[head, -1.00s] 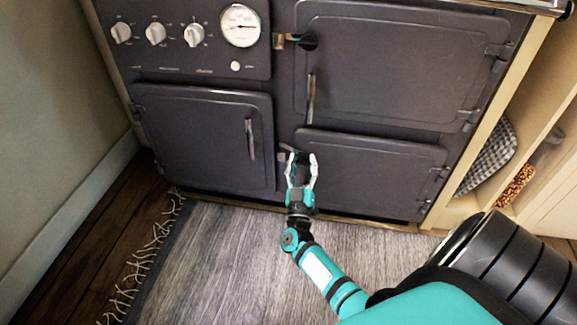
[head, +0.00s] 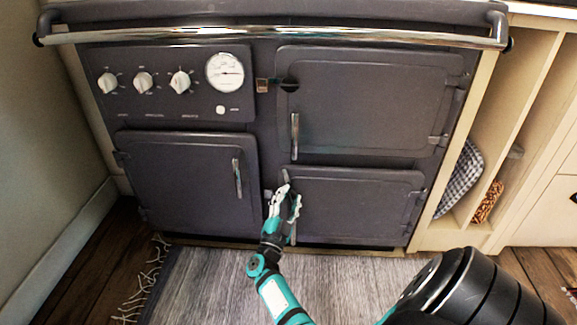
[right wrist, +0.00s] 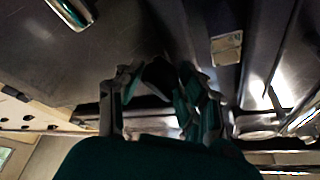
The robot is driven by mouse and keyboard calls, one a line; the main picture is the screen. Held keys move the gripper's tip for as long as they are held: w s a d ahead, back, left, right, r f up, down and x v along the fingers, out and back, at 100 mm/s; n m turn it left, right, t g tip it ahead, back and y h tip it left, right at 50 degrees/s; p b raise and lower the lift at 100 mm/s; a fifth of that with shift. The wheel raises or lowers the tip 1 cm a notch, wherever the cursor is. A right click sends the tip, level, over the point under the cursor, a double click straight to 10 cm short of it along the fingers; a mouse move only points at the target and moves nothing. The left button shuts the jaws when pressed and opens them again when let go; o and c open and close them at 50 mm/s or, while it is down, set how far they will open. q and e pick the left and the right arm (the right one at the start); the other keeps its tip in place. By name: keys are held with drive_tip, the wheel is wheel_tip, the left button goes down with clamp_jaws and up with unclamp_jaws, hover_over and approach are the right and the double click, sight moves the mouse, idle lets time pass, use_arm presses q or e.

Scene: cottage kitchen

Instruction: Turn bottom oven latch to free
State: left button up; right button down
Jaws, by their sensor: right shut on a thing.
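The bottom oven door (head: 350,210) is at the lower right of the dark range and looks shut. My right gripper (head: 284,192) is at its upper left corner, shut on the bottom oven latch, which its fingers mostly hide. A short pale bar (head: 285,176) shows just above the fingertips; I cannot tell if it is part of the latch. In the right wrist view the fingers close around a dark piece (right wrist: 158,76), with a small metal plate (right wrist: 227,48) to the right. The latch's exact angle is hidden. My left gripper is not in view.
The upper oven door (head: 370,105) has its own latch (head: 290,84) and a vertical handle (head: 295,136). A chrome rail (head: 270,35) runs across the range top. The left door (head: 185,185) is shut. A fringed rug (head: 210,285) covers the floor in front.

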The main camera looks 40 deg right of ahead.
drive_tip(key=shift+r+m+g, duration=0.1)
drive_tip(key=shift+m+g, duration=0.5)
drive_tip(key=shift+m, duration=0.9)
drive_tip(key=c, duration=0.8)
unclamp_jaws()
